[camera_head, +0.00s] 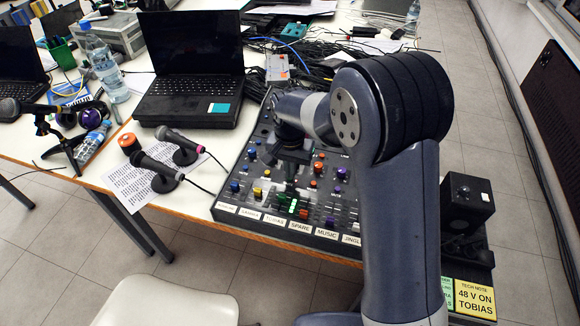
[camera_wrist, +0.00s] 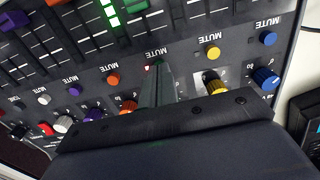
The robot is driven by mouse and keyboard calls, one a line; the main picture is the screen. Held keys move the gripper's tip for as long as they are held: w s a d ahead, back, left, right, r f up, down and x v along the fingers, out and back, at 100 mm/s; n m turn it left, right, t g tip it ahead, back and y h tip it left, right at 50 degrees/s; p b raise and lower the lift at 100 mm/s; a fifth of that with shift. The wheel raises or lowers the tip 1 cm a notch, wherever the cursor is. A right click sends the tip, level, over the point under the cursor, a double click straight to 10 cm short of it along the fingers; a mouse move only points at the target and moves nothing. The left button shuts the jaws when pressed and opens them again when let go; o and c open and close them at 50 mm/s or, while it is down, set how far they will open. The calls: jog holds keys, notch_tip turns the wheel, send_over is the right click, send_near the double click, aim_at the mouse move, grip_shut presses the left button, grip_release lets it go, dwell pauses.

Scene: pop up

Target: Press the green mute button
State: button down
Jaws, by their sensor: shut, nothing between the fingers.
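The mixer (camera_head: 240,207) lies flat on the table and fills most of the wrist view (camera_wrist: 240,95). In the wrist view, a row of round mute buttons has a blue one (camera_wrist: 268,38), a yellow one (camera_wrist: 213,52) and an orange one (camera_wrist: 113,79). My gripper (camera_wrist: 156,72) is shut and empty, its fingertips over the row between yellow and orange. The green mute button is not visible; the fingers cover that spot. A small red light (camera_wrist: 147,68) shows beside the tips. I cannot tell whether they touch the panel. In the head view my gripper (camera_head: 289,184) is above the green fader caps (camera_head: 293,206).
Cables lie behind. Knobs, such as a yellow one (camera_wrist: 216,85), stand close to the fingers. A black box (camera_head: 468,197) is to the right.

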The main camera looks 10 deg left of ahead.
jog(key=shift+f+b, duration=0.4)
jog(key=shift+f, duration=0.15)
jog(key=shift+r, duration=0.25)
notch_tip(320, 180, up, 9)
jog(key=p, duration=0.6)
jog(key=shift+p, duration=0.35)
dwell(0.5)
jog(key=shift+f, duration=0.1)
dwell(0.8)
